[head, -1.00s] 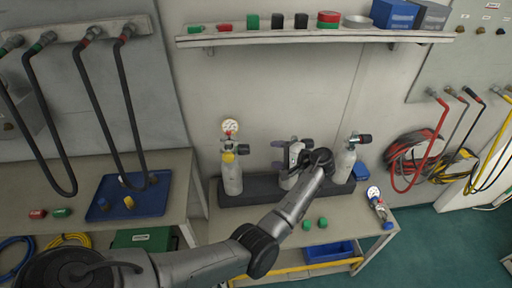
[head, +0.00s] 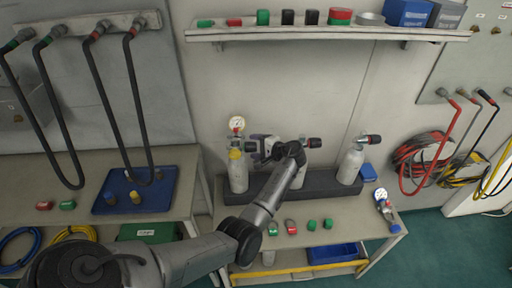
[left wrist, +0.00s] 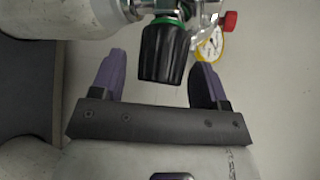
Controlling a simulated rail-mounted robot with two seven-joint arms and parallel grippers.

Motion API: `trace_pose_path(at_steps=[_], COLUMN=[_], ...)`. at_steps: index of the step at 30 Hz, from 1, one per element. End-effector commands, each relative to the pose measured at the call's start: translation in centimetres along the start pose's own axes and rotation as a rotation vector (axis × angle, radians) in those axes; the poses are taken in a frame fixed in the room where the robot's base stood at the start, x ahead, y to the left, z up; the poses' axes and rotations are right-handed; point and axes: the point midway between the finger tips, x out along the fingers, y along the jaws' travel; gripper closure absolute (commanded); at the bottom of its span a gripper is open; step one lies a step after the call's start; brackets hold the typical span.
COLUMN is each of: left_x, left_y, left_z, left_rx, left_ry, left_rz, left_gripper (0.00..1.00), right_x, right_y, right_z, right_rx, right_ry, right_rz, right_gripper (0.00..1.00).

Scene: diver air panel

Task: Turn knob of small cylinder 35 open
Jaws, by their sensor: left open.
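Three pale cylinders stand in a dark rack on the bench: the left one (head: 238,176) with a gauge (head: 237,123) and yellow collar, the middle one partly hidden by my arm, and the right one (head: 351,166). No number is legible. My left gripper (head: 258,148) is open, beside the left cylinder's valve. In the left wrist view, a black knob (left wrist: 163,53) with a green ring lies between the open purple fingers (left wrist: 156,75), with visible gaps on both sides. A cylinder body (left wrist: 60,18) fills the top left. My right gripper is not in view.
The dark rack (head: 322,189) holds the cylinders. Small red and green blocks (head: 312,225) lie in front. A loose gauge fitting (head: 386,208) lies at the bench's right. A shelf (head: 330,34) hangs above; a blue tray (head: 158,198) is on the left bench.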

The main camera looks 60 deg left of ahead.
Motion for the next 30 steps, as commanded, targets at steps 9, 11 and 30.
trace_pose_path(at_steps=[9,11,30], left_x=[0.03,0.02,0.07], left_y=[0.0,-0.01,0.11], left_z=[0.01,0.01,-0.01], left_rx=[0.0,0.0,-0.029], left_ry=[0.0,0.0,0.0], left_rz=[0.0,0.0,-0.024], left_gripper=[0.39,0.45,0.81], right_x=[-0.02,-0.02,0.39], right_y=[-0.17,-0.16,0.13], right_z=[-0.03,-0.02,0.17], right_rx=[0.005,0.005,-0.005], right_ry=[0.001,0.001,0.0], right_rz=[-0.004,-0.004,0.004], right_gripper=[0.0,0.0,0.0])
